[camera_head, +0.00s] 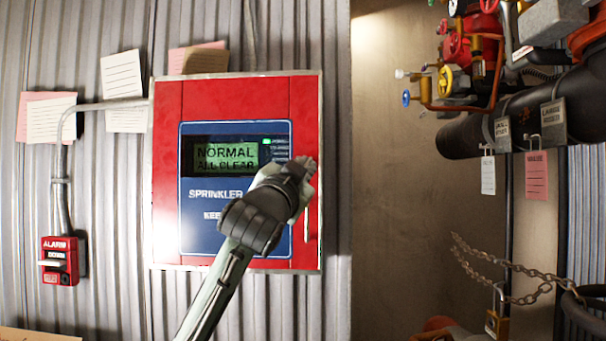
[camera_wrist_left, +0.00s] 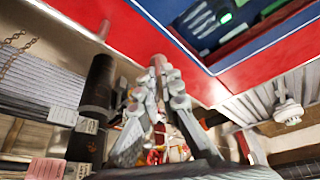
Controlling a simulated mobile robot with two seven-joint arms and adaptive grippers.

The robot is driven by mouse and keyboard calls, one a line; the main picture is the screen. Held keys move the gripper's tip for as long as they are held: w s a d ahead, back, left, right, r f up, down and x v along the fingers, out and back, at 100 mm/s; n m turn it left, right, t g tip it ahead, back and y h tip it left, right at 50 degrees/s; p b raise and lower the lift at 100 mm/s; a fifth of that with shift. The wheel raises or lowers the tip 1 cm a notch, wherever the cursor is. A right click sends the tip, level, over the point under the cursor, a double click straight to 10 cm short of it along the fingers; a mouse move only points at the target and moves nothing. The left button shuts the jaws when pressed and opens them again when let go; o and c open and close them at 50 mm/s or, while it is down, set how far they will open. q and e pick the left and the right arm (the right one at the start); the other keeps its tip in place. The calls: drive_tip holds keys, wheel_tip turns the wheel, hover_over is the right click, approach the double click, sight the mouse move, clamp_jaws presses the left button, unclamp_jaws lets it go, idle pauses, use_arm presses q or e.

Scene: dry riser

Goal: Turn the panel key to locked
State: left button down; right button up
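The red sprinkler panel (camera_head: 236,88) hangs on the corrugated wall in the head view. Its blue face carries a green display (camera_head: 226,157) reading "NORMAL ALL CLEAR". My left gripper (camera_head: 306,166) reaches up across the lower right of the panel, its tips over the red right border. In the left wrist view its fingers (camera_wrist_left: 163,72) come together at the tips, close below the panel's red border (camera_wrist_left: 150,22). No panel key is visible; the gripper hides part of the panel. My right gripper is not in view.
A red alarm box (camera_head: 59,261) is on the wall at the left, with paper notes (camera_head: 122,76) above. Red pipework with coloured valve wheels (camera_head: 448,80), a black pipe (camera_head: 470,130) and a chain (camera_head: 500,264) are at the right. The beige wall between is bare.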

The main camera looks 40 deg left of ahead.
use_arm(q)
drive_tip(key=shift+w+d+f+n+g+y+b, duration=0.1)
drive_tip(key=shift+n+g+y+b, duration=0.15)
drive_tip(key=shift+n+y, duration=0.95)
drive_tip(key=shift+d+r+n+g+y+b, duration=0.1)
drive_tip(key=shift+n+g+y+b, duration=0.25)
drive_tip(key=shift+n, duration=1.65)
drive_tip(key=shift+w+f+n+g+y+b, duration=0.1)
drive_tip(key=shift+n+g+y+b, duration=0.1)
drive_tip(key=shift+n+y, duration=1.05)
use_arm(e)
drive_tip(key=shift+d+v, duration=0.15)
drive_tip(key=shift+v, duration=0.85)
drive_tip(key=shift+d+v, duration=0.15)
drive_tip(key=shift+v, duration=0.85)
use_arm(q)
drive_tip(key=shift+n+h, duration=0.4)
drive_tip(key=shift+n, duration=0.05)
drive_tip(key=c, duration=1.7)
unclamp_jaws()
drive_tip(key=v, duration=1.2)
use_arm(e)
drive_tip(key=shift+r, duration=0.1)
use_arm(q)
drive_tip(key=shift+f, duration=0.1)
